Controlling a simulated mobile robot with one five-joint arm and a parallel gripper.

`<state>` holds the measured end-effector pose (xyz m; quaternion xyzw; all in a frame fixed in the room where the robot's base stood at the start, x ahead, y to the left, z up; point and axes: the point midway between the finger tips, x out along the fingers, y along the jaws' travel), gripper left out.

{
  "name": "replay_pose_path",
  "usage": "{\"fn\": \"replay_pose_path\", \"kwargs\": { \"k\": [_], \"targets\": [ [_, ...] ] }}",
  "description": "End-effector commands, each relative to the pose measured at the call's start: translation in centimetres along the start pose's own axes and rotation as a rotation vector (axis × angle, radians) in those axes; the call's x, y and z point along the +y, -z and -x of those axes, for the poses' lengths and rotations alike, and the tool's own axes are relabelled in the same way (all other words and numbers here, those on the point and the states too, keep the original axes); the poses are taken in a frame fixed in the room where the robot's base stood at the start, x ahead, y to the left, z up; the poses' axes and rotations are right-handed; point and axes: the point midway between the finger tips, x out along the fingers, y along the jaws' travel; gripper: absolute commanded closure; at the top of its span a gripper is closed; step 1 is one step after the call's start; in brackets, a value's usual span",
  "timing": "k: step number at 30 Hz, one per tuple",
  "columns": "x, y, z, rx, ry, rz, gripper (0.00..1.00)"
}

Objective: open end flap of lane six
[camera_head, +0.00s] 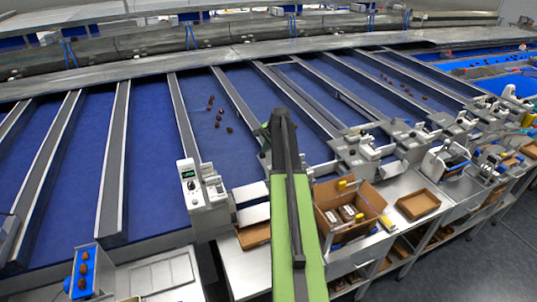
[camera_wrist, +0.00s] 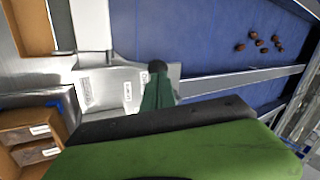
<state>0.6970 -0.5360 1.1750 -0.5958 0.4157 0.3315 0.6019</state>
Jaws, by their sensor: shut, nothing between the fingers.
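Blue belt lanes (camera_head: 240,150) run away from me between grey metal dividers. I see no lane numbers, so I cannot tell which lane is six. White plates (camera_head: 250,193) stand at the end of the lane left of my arm; I cannot tell whether they are an end flap. My gripper (camera_head: 279,116) is shut and empty, over the lane ends in the head view. In the wrist view its tip (camera_wrist: 157,68) overlaps the end of a divider, beside a pale metal plate (camera_wrist: 110,90) with small labels. My green arm hides part of the lane ends.
Several brown dates (camera_head: 219,113) lie on the belt left of my gripper. A cardboard box (camera_head: 327,217) with cartons and a shallow brown tray (camera_head: 418,205) stand on the bench at right. A grey unit with a display (camera_head: 194,183) stands at left. Grey floor (camera_head: 470,255) is clear at lower right.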

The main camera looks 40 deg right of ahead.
Motion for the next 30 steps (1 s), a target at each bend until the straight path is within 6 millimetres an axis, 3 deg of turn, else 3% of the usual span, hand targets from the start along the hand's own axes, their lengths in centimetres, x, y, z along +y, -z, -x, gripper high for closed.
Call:
{"fn": "replay_pose_path", "kwargs": {
  "k": [12,30],
  "targets": [
    [-2.0,0.7,-2.3,0.0,0.0,0.001,1.0],
    [-2.3,0.9,-2.6,0.003,0.002,0.002,1.0]
  ]
}}
